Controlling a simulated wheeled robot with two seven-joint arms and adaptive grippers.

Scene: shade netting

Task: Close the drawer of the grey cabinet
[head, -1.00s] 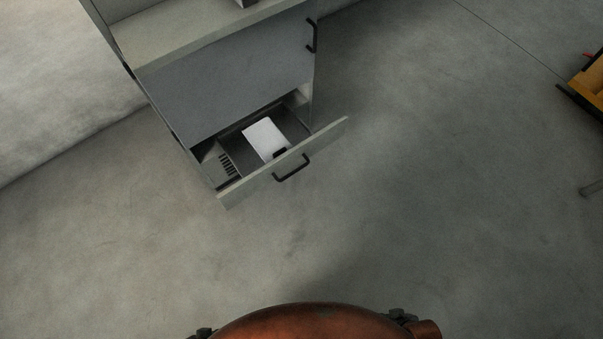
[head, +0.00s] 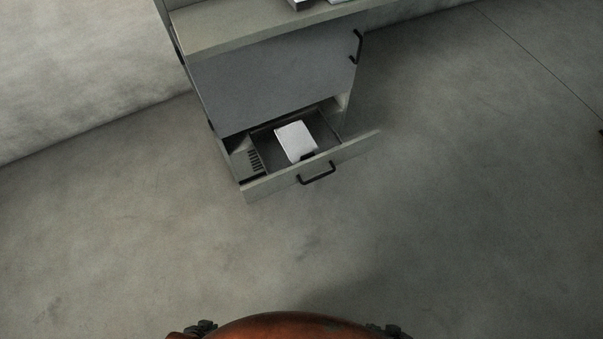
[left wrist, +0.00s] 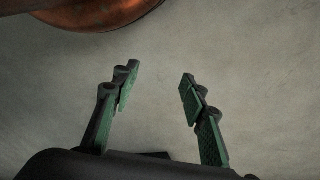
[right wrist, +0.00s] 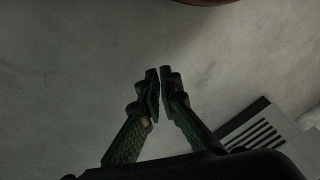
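The grey cabinet (head: 270,75) stands at the top middle of the head view. Its bottom drawer (head: 256,188) is pulled out, with a black bar handle (head: 317,173) on its front. A white box-like item (head: 296,141) lies inside the drawer. My left gripper (left wrist: 158,77) is open and empty above bare floor in the left wrist view. My right gripper (right wrist: 161,73) has its fingers drawn together with nothing between them. Neither gripper's fingers can be made out in the head view. Neither is seen touching the drawer.
The cabinet has a dark grey front with a black handle (head: 357,46) and a pale shelf above. A pale slotted part (right wrist: 255,138) shows at the right wrist view's lower right; I cannot tell what it belongs to. Open concrete floor (head: 300,250) lies before the drawer.

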